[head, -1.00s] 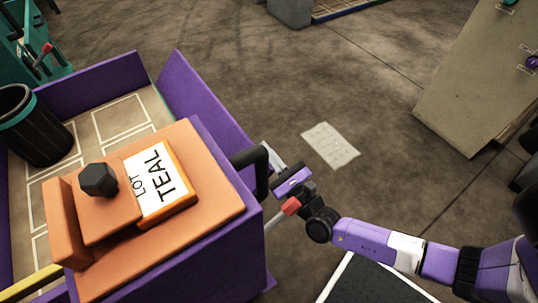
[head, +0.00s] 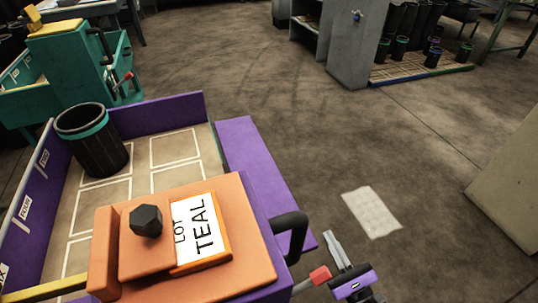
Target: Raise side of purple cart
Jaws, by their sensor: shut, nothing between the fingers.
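The purple cart (head: 155,109) fills the left and lower part of the head view. Its back and left sides stand upright. Its right side panel (head: 262,180) is folded outward and down, beside the bed. An orange block with a black knob and a card reading "LOT TEAL" (head: 202,235) sits at the cart's near end. A black handle (head: 293,232) and a red-tipped lever (head: 320,275) are at the cart's near right corner. My gripper (head: 331,238) is shut and empty, just right of the handle and apart from the panel. Most of my arm is out of frame.
A black bin with a teal band (head: 92,140) stands in the cart's far left corner. A teal cart (head: 70,70) is beyond it. A pale sheet (head: 371,212) lies on the floor. Grey shelving (head: 350,40) stands far back.

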